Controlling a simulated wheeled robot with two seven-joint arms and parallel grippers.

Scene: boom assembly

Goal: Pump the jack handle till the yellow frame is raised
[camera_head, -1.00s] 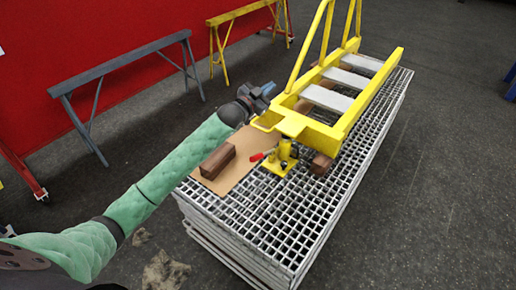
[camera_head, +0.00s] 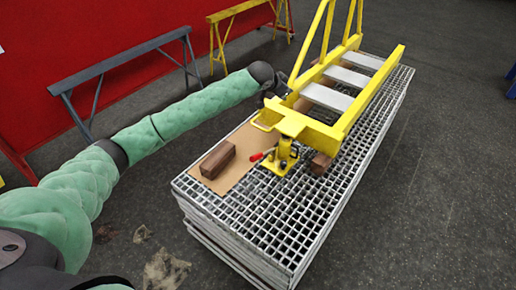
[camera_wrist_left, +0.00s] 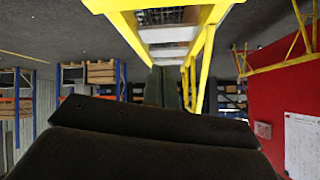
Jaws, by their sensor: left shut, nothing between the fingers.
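The yellow frame (camera_head: 345,118) with grey steps lies along the grating stack, its near end above the yellow jack (camera_head: 281,157). The jack stands on the grating and has a short red-tipped handle (camera_head: 262,155) pointing left. My left gripper (camera_head: 275,92) is at the left side of the frame's near end, partly hidden behind it, apart from the jack handle. My right gripper is in neither view.
A brown wood block (camera_head: 217,160) lies on a cardboard sheet (camera_head: 238,148) on the grating stack (camera_head: 290,225). Another wood block (camera_head: 320,163) sits under the frame. A grey trestle (camera_head: 125,65) stands by the red wall.

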